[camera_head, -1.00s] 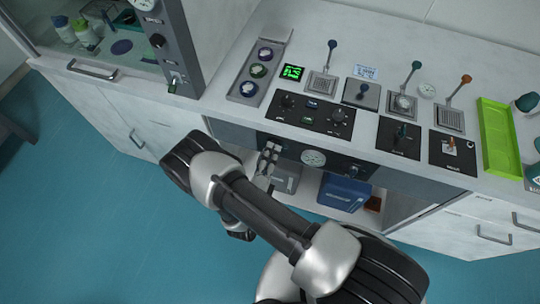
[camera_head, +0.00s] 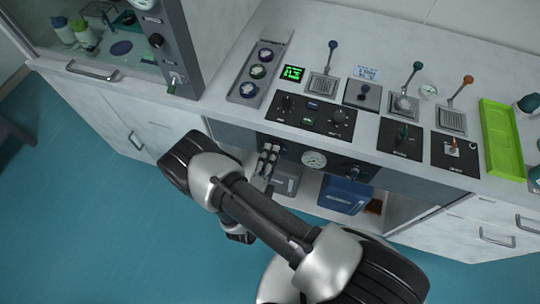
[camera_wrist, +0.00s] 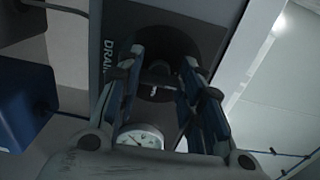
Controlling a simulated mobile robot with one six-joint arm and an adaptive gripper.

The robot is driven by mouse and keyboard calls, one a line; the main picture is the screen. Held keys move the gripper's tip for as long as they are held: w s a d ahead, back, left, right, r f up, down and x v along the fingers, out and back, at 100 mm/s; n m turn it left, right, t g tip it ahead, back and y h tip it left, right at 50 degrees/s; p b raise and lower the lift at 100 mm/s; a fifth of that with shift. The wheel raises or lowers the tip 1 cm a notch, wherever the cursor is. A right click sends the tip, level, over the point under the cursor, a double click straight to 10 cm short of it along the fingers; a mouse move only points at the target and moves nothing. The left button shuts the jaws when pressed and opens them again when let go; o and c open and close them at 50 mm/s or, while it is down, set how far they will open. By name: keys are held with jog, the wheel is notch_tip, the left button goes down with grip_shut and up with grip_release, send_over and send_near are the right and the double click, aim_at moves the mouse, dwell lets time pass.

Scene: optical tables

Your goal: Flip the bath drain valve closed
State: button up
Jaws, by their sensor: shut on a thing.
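The drain valve (camera_wrist: 158,92) is a dark handle on the dark front panel, beside the partly visible lettering "DRAI" in the wrist view. My gripper (camera_wrist: 161,72) has one finger on each side of the handle and is shut on it. In the head view my gripper (camera_head: 268,158) is at the panel under the front edge of the bench, left of the round white gauge. The valve itself is hidden behind my gripper there. I cannot tell the handle's exact angle.
The round white gauge (camera_head: 314,159) sits right of my gripper, with another dark knob (camera_head: 353,174) further right. A blue box (camera_head: 345,194) stands on the open shelf below. Levers and switch panels fill the bench top above. The floor in front is clear.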

jog(key=o, duration=1.1)
jog(key=shift+c, duration=0.2)
jog(key=v, duration=1.2)
